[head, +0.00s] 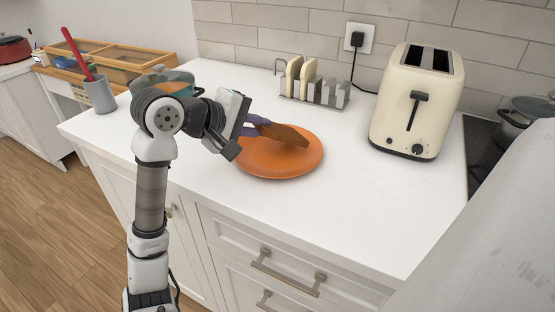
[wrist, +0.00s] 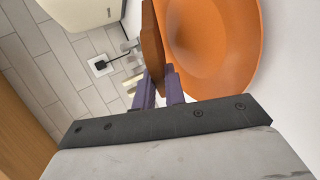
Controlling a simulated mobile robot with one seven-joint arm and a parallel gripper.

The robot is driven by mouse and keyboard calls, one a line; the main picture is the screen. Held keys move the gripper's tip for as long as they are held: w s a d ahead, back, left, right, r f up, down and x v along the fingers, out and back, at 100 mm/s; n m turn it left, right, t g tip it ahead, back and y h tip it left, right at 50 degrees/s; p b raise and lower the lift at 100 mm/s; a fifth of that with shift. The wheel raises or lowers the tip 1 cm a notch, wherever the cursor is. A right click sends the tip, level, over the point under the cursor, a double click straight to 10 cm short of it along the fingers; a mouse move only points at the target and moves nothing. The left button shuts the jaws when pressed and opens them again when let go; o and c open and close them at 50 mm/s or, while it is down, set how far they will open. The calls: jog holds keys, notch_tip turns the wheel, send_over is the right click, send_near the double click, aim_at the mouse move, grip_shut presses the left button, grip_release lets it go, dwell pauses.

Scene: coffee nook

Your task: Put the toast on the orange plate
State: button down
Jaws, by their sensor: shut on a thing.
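My gripper (head: 262,126), with purple fingers, is shut on a brown slice of toast (head: 288,135). The toast also shows edge-on between the fingers in the wrist view (wrist: 153,48). The orange plate (head: 270,169) lies on the white counter in front of my gripper. In the head view the toast appears over the plate's upper part, tilted. I cannot tell whether it touches the plate. In the wrist view the plate (wrist: 235,45) is beside the toast, with its inner surface bare. The fingers hide part of the toast.
A metal rack (head: 325,94) with pale bread slices (head: 300,77) stands behind the plate. A cream toaster (head: 417,105) stands at the right. A grey cup with a red utensil (head: 99,95) and a glass-lidded pot (head: 162,80) are at the left. The front right counter (head: 370,215) is clear.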

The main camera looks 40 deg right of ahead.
jog(key=shift+f, duration=0.45)
jog(key=c, duration=1.6)
grip_release()
jog(key=v, duration=0.8)
jog(key=shift+b, duration=0.3)
jog(key=a+r+p, duration=0.1)
jog(key=r, duration=0.1)
jog(key=r+p, duration=0.1)
jog(key=r, duration=0.2)
jog(key=a+r+p, duration=0.1)
jog(key=r, duration=0.1)
jog(key=shift+s+a+r, duration=0.1)
jog(key=shift+a+r, duration=0.1)
jog(key=shift+a, duration=0.15)
